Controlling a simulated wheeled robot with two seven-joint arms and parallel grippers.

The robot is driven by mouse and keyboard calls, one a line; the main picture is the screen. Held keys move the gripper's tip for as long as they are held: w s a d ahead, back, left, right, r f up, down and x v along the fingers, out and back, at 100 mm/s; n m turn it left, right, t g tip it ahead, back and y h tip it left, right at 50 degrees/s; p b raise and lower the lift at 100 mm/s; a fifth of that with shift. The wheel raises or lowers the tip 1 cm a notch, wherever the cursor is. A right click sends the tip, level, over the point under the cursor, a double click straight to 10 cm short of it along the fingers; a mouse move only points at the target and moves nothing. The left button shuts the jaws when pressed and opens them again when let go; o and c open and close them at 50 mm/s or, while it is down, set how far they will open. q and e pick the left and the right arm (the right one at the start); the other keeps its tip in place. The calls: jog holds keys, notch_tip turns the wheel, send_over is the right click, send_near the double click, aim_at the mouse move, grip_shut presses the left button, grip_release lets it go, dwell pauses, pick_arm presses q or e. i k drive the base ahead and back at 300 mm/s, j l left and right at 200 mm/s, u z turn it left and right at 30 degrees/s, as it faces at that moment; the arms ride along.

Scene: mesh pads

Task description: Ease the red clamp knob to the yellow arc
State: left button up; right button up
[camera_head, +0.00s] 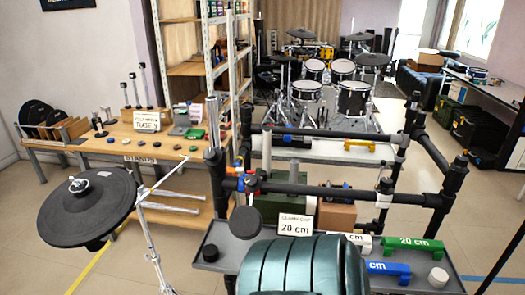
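A black tube rack (330,191) stands in front of me, with dark clamps where its bars meet. Neither of my grippers is in view.
A grey tray (222,238) holds a "20 cm" sign (296,225), a green block (412,244) and a blue block (388,267). A black cymbal pad (88,205) stands left. A wooden bench (110,150) is behind it. A large teal ribbed shape fills the bottom middle.

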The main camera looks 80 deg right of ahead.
aim_at(251, 180)
jog(key=z, duration=2.3)
